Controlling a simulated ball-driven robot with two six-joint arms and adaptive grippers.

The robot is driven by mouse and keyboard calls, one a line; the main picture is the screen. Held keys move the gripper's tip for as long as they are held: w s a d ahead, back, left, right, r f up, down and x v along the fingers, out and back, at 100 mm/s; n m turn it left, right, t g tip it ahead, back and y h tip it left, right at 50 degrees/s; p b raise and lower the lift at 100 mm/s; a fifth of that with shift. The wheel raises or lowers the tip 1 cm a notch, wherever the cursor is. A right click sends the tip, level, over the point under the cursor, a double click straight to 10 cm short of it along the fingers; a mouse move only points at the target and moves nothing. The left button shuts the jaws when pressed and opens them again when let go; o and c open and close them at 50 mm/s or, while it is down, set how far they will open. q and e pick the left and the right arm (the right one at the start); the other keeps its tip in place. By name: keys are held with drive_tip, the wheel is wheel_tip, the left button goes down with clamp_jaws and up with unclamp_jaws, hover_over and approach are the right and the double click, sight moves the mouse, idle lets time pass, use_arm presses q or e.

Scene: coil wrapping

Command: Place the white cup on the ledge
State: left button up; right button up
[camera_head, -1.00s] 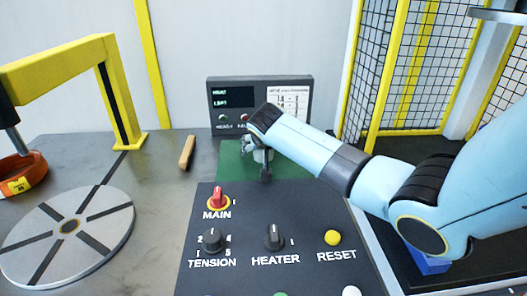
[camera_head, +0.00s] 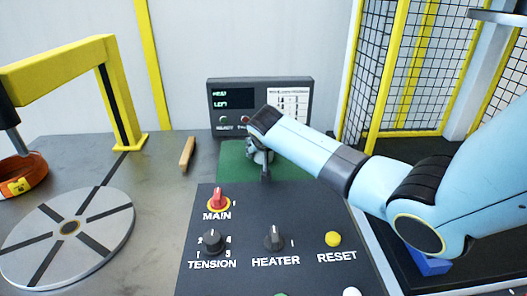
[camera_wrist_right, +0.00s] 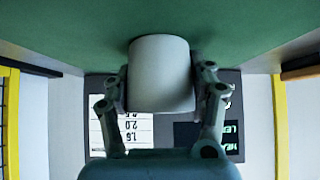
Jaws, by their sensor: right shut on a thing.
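The white cup (camera_wrist_right: 160,75) is between the two fingers of my right gripper (camera_wrist_right: 162,84) in the right wrist view. The gripper is shut on its sides. The far end of the cup is at the green surface (camera_wrist_right: 60,25), with a dark shadow beside it; I cannot tell for sure whether they touch. In the head view my right gripper (camera_head: 261,160) points down over the green surface (camera_head: 232,163), behind the black control panel. There the arm and fingers hide the cup. I cannot tell which part is the ledge. My left gripper is not in view.
The control panel (camera_head: 245,212) with knobs and buttons stands in front. A display box (camera_head: 235,98) is behind the green surface. A tan block (camera_head: 187,153), a grey turntable (camera_head: 68,228), a yellow arch (camera_head: 120,95) and an orange coil (camera_head: 22,172) are at left.

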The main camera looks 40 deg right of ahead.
drive_tip(key=shift+r, duration=0.55)
wheel_tip(320, 180, up, 3)
drive_tip(key=shift+f, duration=0.2)
drive_tip(key=s+d+r+p, duration=0.1)
drive_tip(key=s+r, duration=0.3)
drive_tip(key=s, duration=0.2)
drive_tip(key=s+d+r, duration=0.1)
drive_tip(key=s+r, duration=0.2)
drive_tip(key=s, duration=0.3)
drive_tip(key=w+a+r+n+t+y+b, duration=0.1)
drive_tip(key=w+a+r+n+y+b, duration=0.2)
drive_tip(key=a, duration=0.4)
drive_tip(key=w+a+n+t+y+b, duration=0.1)
drive_tip(key=w+a+n+b, duration=0.25)
drive_tip(key=a, duration=0.45)
drive_tip(key=s+a+r+n+g+y+b, duration=0.1)
drive_tip(key=s+a+r+n+y, duration=0.1)
drive_tip(key=s+a+n+y, duration=0.2)
drive_tip(key=s+a+r+n+g+y+b, duration=0.1)
drive_tip(key=s+a+r+n+g+y, duration=0.1)
drive_tip(key=a+n+y, duration=0.3)
drive_tip(key=s+a+n, duration=0.1)
drive_tip(key=a+n, duration=0.2)
drive_tip(key=a, duration=0.1)
drive_tip(key=shift+s+a+g+b, duration=0.3)
drive_tip(key=shift+s+a, duration=0.05)
drive_tip(key=shift+s, duration=0.05)
